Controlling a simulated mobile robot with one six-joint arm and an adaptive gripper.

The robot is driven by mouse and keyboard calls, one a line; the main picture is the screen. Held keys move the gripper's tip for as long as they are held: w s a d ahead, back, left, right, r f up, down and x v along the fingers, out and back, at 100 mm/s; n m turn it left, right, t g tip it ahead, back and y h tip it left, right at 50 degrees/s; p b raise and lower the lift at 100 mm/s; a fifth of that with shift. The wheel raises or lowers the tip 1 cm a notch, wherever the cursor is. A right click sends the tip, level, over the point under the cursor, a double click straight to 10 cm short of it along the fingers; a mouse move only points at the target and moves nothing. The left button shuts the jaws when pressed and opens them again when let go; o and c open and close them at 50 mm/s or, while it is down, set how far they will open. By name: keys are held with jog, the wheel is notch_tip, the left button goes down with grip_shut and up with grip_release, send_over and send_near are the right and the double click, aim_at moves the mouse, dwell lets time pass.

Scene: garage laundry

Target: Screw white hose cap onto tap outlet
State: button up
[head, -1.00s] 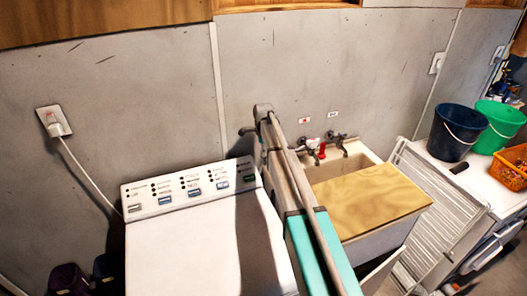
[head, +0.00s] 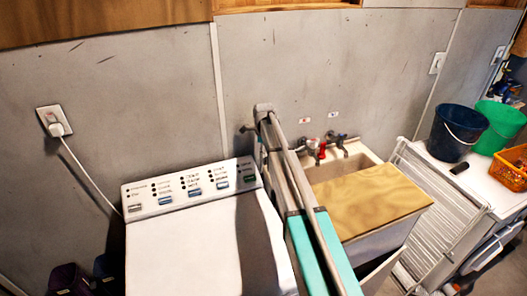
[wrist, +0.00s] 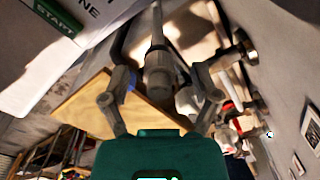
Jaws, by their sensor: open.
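In the wrist view my gripper (wrist: 159,82) is open, one finger on each side of a grey, ribbed hose end with a collar (wrist: 158,66). It is shadowed, so I cannot tell whether this is the white hose cap, or whether either finger touches it. The wall taps (head: 338,140) stand above the sink at the back, with a red part (head: 321,151) between them. The red part also shows right of my gripper in the wrist view (wrist: 231,106). No joint between cap and tap outlet can be made out. My arm hides my gripper in the head view.
A white washing machine (head: 185,250) stands left of my arm. A wooden board (head: 372,203) covers the front of the sink. A white rack (head: 440,215) leans beside it. Blue (head: 457,132) and green (head: 497,125) buckets and an orange basket (head: 511,168) sit at right.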

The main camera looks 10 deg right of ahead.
jog(key=shift+n, duration=0.4)
jog(key=shift+n, duration=1.7)
jog(key=n, duration=0.8)
jog(key=shift+n, duration=0.4)
jog(key=n, duration=0.4)
notch_tip(320, 180, up, 9)
jog(key=p, duration=0.9)
jog(key=s+d+f+m+b, duration=0.1)
jog(key=s+d+f+b, duration=0.1)
jog(key=s+d, duration=0.3)
jog(key=s+d+f+m+b, duration=0.1)
jog(key=s+d+f+b, duration=0.2)
jog(key=s, duration=0.9)
jog(key=s+d+f+m+b, duration=0.2)
jog(key=s+d+f+b, duration=0.1)
jog(key=s+d, duration=0.5)
jog(key=shift+s+d+f, duration=0.15)
jog(key=shift+s+d, duration=0.25)
jog(key=shift+d, duration=0.15)
jog(key=shift+w+a, duration=0.1)
jog(key=shift+w, duration=0.05)
